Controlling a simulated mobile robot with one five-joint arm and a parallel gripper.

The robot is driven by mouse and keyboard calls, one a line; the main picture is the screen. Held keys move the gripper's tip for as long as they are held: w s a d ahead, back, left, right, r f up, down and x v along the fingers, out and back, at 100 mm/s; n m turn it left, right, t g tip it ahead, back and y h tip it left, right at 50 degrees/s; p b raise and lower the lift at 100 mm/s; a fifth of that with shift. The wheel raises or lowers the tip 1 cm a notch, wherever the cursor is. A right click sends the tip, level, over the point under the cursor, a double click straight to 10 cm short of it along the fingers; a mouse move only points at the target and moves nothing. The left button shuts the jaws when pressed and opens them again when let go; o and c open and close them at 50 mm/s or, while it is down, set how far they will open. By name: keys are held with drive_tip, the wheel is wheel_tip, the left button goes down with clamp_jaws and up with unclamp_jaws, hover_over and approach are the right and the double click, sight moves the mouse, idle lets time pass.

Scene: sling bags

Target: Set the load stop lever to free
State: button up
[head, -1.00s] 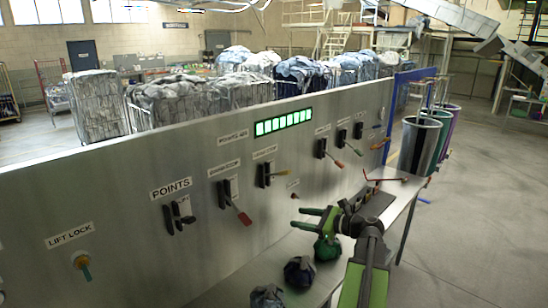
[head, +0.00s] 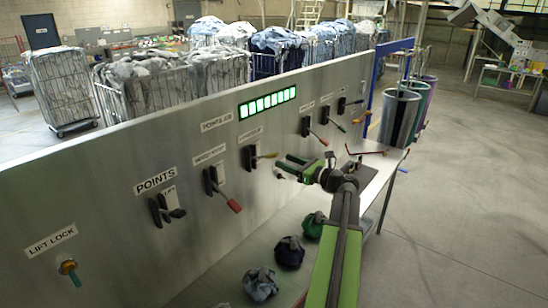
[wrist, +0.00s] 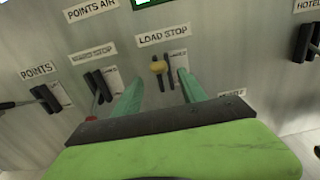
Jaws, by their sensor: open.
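The load stop lever (wrist: 158,68) has a yellow knob and sits in a dark slot on the metal panel, under its "LOAD STOP" label (wrist: 163,36). It points out of the panel toward the wrist camera. In the head view the yellow-handled lever (head: 267,155) sticks out to the right. A small white plate (wrist: 178,57) beside the slot has print too small to read. My gripper (wrist: 158,84) is open and empty, its green fingers on either side of the lever as seen from the wrist. In the head view my gripper (head: 290,167) is just right of the lever, apparently apart from it.
A red-handled lever (head: 226,196) and the points lever (head: 166,208) are to the left; more levers (head: 314,131) are to the right. A green-lit display (head: 267,104) is above. Several tied bags (head: 289,252) lie below. Bins (head: 400,117) stand beyond the panel's right end.

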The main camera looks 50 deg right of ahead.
sight(273, 157)
drive_tip(key=w, duration=0.6)
drive_tip(key=shift+w+a, duration=0.35)
clamp_jaws()
idle(1.0)
